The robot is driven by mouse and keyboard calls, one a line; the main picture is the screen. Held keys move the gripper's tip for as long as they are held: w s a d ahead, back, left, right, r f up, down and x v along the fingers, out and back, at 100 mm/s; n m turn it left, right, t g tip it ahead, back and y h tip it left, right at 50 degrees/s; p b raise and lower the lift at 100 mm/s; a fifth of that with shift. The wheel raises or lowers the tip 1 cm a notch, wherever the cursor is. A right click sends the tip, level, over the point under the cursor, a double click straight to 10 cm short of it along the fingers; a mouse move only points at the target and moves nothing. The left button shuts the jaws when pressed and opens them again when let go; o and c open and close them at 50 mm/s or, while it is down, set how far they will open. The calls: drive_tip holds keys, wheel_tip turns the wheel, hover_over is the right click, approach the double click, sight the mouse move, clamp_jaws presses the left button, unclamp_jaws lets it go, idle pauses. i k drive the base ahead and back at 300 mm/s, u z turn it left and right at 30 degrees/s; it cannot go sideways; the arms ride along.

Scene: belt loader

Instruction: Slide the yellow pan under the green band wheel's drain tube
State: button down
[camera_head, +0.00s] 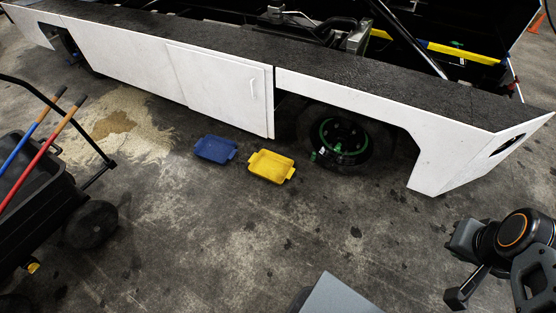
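The yellow pan (271,166) lies flat on the concrete floor, just left of the wheel with the green band (340,140). The wheel sits in the arch of the white loader body. A small green piece, perhaps the drain tube (315,155), shows low at the wheel's left side. The pan is apart from it, to its left. A blue pan (215,149) lies left of the yellow one. My gripper (460,268) is at the lower right, far from the pans. Its two fingers are apart, with nothing visible between them.
The white loader side panel (220,84) runs along the back, with a cupboard door near the pans. A black cart (28,200) with red and blue handles stands at the left. Pale granules (120,125) cover a stain. The floor in front of the pans is clear.

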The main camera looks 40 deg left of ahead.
sight(272, 167)
drive_tip(key=u, duration=0.8)
drive_tip(key=i, duration=1.45)
drive_tip(key=u, duration=1.9)
drive_tip(key=i, duration=1.3)
drive_tip(key=u, duration=0.45)
